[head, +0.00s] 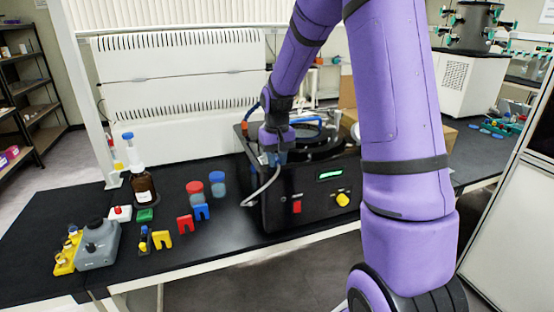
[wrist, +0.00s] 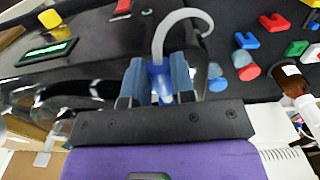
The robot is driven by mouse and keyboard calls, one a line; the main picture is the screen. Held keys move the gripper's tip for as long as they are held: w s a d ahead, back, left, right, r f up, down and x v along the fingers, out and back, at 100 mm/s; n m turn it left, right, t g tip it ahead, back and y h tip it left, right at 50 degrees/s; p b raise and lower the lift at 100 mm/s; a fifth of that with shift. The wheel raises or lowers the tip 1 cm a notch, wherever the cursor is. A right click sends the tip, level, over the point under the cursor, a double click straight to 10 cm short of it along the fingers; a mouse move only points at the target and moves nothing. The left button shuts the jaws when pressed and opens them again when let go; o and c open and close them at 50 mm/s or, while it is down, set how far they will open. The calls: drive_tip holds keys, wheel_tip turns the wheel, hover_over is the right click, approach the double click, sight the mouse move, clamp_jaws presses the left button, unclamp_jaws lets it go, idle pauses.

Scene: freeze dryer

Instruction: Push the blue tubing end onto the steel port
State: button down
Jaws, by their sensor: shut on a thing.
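My gripper (head: 276,157) is above the left front part of the black machine (head: 315,200). Its fingers (wrist: 160,85) are shut on the blue tubing end (wrist: 160,75), which shows between them in the wrist view. Pale tubing (wrist: 178,22) arches away from the blue end. In the head view the tubing (head: 264,190) hangs below my gripper and curves to the machine's left front side. I cannot make out the steel port in either view; my gripper and arm cover part of the machine top.
The machine front has a green display (head: 330,175), a red switch (head: 297,207) and a yellow knob (head: 343,199). Left on the black bench are red and blue lidded jars (head: 195,192), a brown bottle (head: 144,185), coloured clips and a grey box (head: 97,245). Bare bench lies in front.

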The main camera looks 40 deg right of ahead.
drive_tip(key=shift+w+d, duration=0.2)
drive_tip(key=shift+w, duration=0.5)
drive_tip(key=shift+w+d, duration=0.2)
drive_tip(key=shift+w, duration=0.45)
idle(2.0)
drive_tip(key=c, duration=0.9)
unclamp_jaws()
wheel_tip(320, 180, up, 11)
drive_tip(key=shift+f, duration=0.1)
